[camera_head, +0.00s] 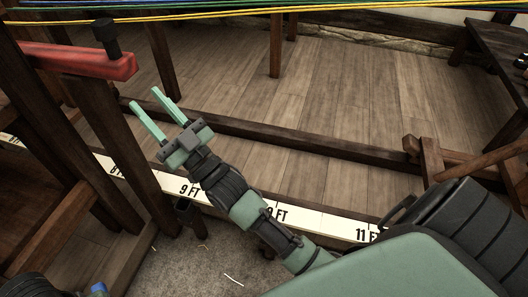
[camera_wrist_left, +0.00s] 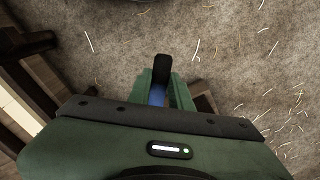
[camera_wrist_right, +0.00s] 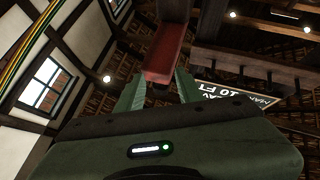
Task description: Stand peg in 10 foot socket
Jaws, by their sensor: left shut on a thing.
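My left gripper (camera_wrist_left: 161,86) is shut on a peg with a black end (camera_wrist_left: 162,68) and a blue band (camera_wrist_left: 157,95). In the head view only the blue part of the peg (camera_head: 98,288) shows at the bottom left edge. The peg is over the grey floor. My right gripper (camera_head: 149,101) is open and empty, above the white scale strip (camera_head: 140,178). The strip's 10 FT mark (camera_head: 277,213) is partly covered by my right arm. A dark socket-like piece (camera_head: 190,213) hangs below the 9 FT mark. Another (camera_head: 265,247), near 10 FT, is partly hidden by my arm.
A red beam (camera_head: 75,60) with a black peg (camera_head: 105,38) stands on wooden posts at the left. Coloured ropes (camera_head: 300,10) cross the top. A wooden rail (camera_head: 270,134) runs behind the strip. A trestle (camera_head: 430,160) is at the right.

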